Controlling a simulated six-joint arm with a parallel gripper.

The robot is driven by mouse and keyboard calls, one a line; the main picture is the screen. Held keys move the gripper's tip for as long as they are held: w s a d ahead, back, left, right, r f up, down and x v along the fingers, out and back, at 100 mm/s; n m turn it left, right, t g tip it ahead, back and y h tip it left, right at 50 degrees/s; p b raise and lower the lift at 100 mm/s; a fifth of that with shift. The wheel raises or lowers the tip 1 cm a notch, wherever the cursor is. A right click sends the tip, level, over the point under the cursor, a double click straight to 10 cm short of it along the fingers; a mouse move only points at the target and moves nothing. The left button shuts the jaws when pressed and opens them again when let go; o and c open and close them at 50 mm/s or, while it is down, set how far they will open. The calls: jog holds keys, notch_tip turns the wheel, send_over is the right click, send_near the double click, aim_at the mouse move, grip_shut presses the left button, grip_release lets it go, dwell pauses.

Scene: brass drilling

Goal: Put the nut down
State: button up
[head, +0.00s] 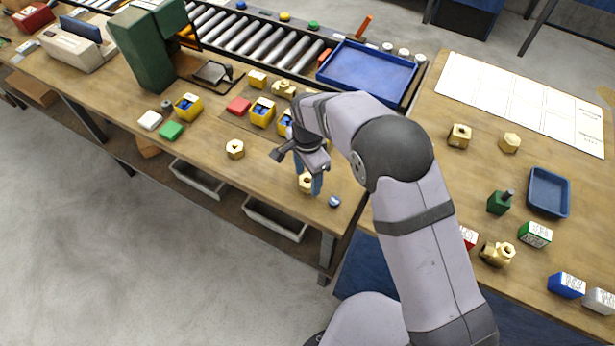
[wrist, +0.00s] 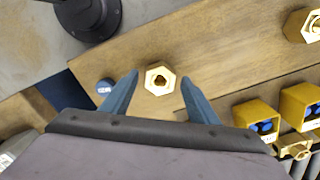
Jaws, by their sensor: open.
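A brass hex nut (wrist: 159,80) lies on the wooden bench, between and just beyond the two blue fingertips in the wrist view. In the head view the nut (head: 305,183) shows partly behind a finger near the bench's front right corner. My gripper (head: 311,184) is open and points down over it. In the wrist view a gap shows between each finger of the gripper (wrist: 158,82) and the nut. I cannot tell the exact height of the fingertips above the bench.
A small round blue-grey object (head: 334,201) lies right of the gripper, close to the bench edge. Another brass nut (head: 235,149) lies to the left. Yellow bins (head: 262,112) stand behind. A blue tray (head: 368,72) is at the back.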

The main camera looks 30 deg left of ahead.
aim_at(308, 180)
notch_tip(308, 180, up, 11)
jog(key=b, duration=0.2)
jog(key=shift+r+b, duration=0.2)
jog(key=shift+b, duration=0.15)
